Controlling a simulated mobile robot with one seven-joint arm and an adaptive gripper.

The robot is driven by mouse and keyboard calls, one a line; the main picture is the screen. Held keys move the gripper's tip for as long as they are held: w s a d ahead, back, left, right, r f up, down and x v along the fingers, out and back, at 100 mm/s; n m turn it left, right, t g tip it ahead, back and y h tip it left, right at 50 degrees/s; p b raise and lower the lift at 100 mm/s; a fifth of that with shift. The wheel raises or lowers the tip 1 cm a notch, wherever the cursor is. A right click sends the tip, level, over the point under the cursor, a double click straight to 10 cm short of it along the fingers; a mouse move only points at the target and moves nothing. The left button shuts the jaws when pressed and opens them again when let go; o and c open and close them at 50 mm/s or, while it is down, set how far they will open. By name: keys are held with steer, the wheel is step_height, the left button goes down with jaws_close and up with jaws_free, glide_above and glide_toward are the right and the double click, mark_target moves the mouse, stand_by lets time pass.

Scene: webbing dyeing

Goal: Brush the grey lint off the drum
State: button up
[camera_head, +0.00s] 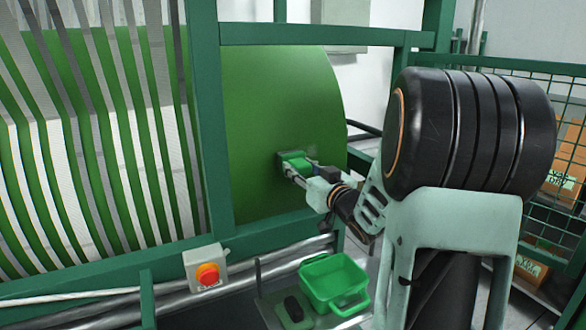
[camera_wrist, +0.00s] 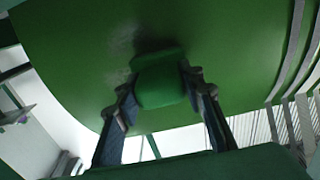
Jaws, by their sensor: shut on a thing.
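The large green drum (camera_head: 265,110) stands behind a green frame, with white and grey webbing strips wrapped over its left part. The drum also fills much of the wrist view (camera_wrist: 220,60). My gripper (camera_head: 300,170) is shut on a green brush (camera_wrist: 162,84) and holds it at the drum's bare right part. The brush also shows small in the head view (camera_head: 293,159). I cannot tell whether its bristles touch the drum. A faint grey smudge of lint (camera_wrist: 122,45) shows on the drum just beyond the brush in the wrist view.
A green frame post (camera_head: 208,120) stands left of the arm, and a green rail (camera_head: 310,35) crosses above. A red button box (camera_head: 206,270) sits low in front. A green tub (camera_head: 334,281) stands on a small shelf beside a dark object (camera_head: 293,308). A mesh fence is at right.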

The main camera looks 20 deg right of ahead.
steer(key=d+p, duration=0.2)
steer(key=d, duration=0.8)
steer(key=shift+w+d, duration=0.15)
steer(key=shift+w, duration=0.1)
stand_by(0.6)
steer(key=shift+s, duration=0.1)
steer(key=shift+s+d, duration=0.1)
steer(key=shift+s, duration=2.8)
steer(key=s, duration=0.3)
